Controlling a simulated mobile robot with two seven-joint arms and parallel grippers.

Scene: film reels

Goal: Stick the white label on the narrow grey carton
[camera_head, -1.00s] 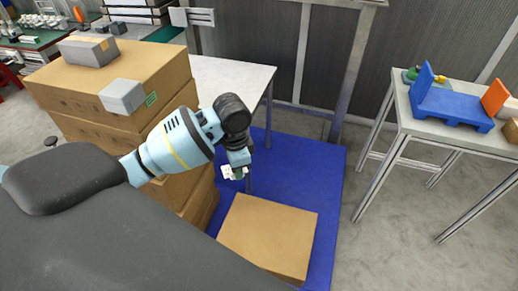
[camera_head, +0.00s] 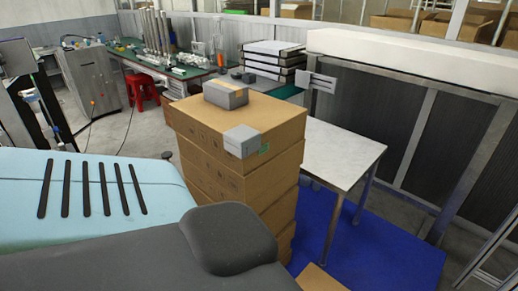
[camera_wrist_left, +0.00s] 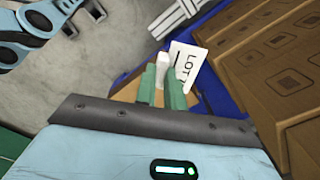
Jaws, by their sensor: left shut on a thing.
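Two grey cartons sit on top of a stack of brown boxes in the head view. The rear one (camera_head: 226,94) has a tan strip across its top. The front one (camera_head: 242,141) is at the stack's near corner, beside a green mark on the brown box. I cannot tell for certain which is the narrow one. My left gripper (camera_wrist_left: 162,82) shows only in the left wrist view, its green fingers shut on the white label (camera_wrist_left: 186,62), which bears dark "LOT" lettering. The fingers hide part of the label. My right gripper is not in view.
A blue floor area (camera_head: 390,250) lies to the right. A green bench (camera_head: 150,55) with tools and a red stool (camera_head: 142,91) are behind. The carton tops are uncovered.

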